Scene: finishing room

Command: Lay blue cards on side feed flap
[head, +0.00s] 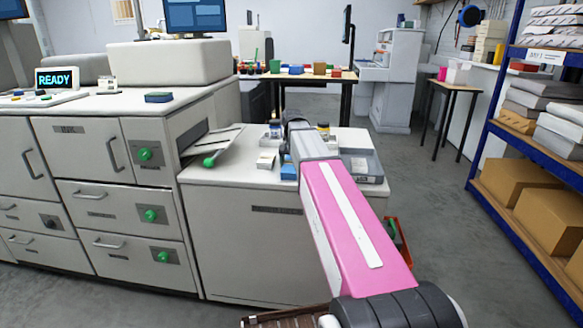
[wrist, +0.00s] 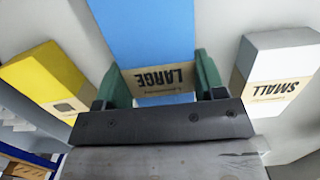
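A blue card pack (wrist: 155,35) marked LARGE lies between my gripper's green fingers (wrist: 160,78), which meet both its sides with no clear gap. The blue (head: 289,172) also shows in the head view, low over the side cabinet, beside my arm; I cannot tell whether it is lifted. The open side feed flap (head: 222,142) slants out from the printer's right side, left of my gripper, with a green knob (head: 209,162) at its lower end. No cards show on it. In the head view my arm hides much of the gripper.
A white SMALL pack (wrist: 280,75) and a yellow pack (wrist: 48,78) flank the blue one. A grey tray (head: 365,165) stands on the cabinet (head: 240,176), right of my arm. A blue shelf rack (head: 518,155) stands right.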

